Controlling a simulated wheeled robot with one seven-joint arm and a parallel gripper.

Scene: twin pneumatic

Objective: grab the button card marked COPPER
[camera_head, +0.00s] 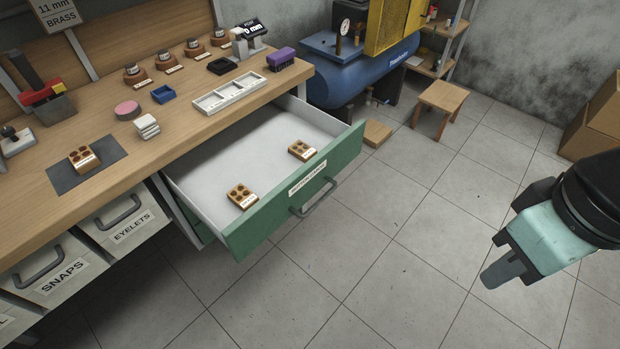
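Two small wooden button cards lie in the open green-fronted drawer (250,155). One card (241,196) is near the drawer's front left, the other card (302,150) is near its front right. A third card (84,158), with darker reddish buttons, lies on the dark mat (63,180) on the bench. Each card has a pale label strip, but the lettering is too small to read, so I cannot tell which is marked COPPER. My gripper (501,271) is at the right, over the floor, well away from the drawer and cards. Its finger spacing is unclear from this side.
A blue compressor (365,75) and wooden stool (440,100) stand behind. The tiled floor between drawer and gripper is clear.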

